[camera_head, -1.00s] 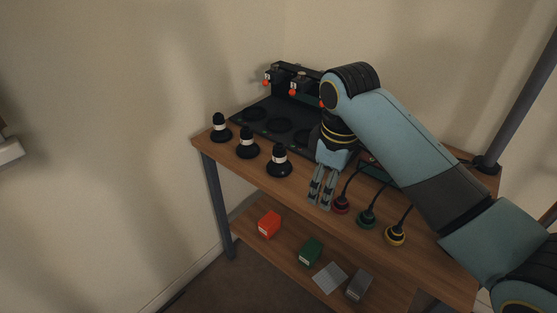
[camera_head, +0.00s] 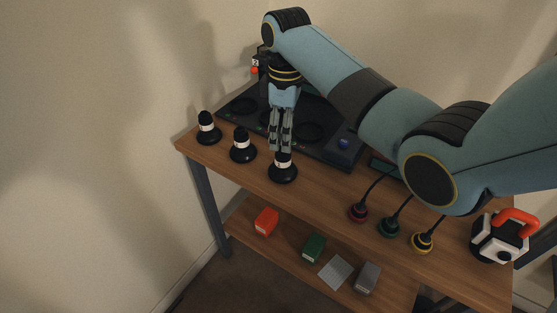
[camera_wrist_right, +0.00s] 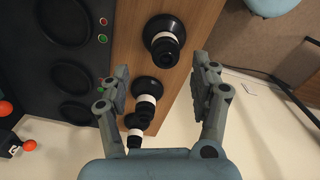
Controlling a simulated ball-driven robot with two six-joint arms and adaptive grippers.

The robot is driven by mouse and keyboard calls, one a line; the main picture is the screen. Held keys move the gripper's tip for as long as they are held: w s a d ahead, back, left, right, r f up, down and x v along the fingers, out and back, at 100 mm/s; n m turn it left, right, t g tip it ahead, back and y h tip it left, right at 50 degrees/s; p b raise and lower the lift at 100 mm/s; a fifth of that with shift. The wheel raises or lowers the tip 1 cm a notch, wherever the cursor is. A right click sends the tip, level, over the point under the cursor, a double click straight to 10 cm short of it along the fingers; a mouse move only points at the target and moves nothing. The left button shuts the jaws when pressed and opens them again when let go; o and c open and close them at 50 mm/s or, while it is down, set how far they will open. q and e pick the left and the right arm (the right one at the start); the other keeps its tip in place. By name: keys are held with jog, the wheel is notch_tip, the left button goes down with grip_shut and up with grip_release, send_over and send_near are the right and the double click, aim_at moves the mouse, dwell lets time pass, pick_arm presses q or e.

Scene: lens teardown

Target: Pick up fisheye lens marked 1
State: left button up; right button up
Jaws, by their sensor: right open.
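Three black fisheye lenses with white bands stand in a row along the table's front left edge. In the head view they are the left lens (camera_head: 207,129), the middle lens (camera_head: 242,147) and the right lens (camera_head: 283,172). Their marks are too small to read for certain. My right gripper (camera_head: 281,150) points down, open and empty, just above and behind the right lens, its fingers overlapping the lens top in the picture. In the right wrist view, the nearest lens (camera_wrist_right: 164,42) lies beyond the open fingertips (camera_wrist_right: 161,70). My left gripper is out of view.
A black panel (camera_head: 240,108) with round recesses lies behind the lenses. Red (camera_head: 358,212), green (camera_head: 388,229) and yellow (camera_head: 422,243) cabled plugs lie to the right. A white-black device with a red handle (camera_head: 515,222) stands far right. Small boxes lie on the lower shelf.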

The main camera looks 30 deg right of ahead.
aim_at(284, 157)
jog(key=shift+s+f, duration=0.2)
jog(key=shift+f, duration=1.2)
jog(key=f, duration=0.3)
jog(key=shift+s+a+f, duration=0.15)
jog(key=shift+a+f, duration=0.05)
jog(key=shift+f, duration=0.7)
jog(key=shift+c, duration=0.9)
jog(key=c, duration=0.5)
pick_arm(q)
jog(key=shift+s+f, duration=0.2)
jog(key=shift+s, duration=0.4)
pick_arm(e)
grip_shut()
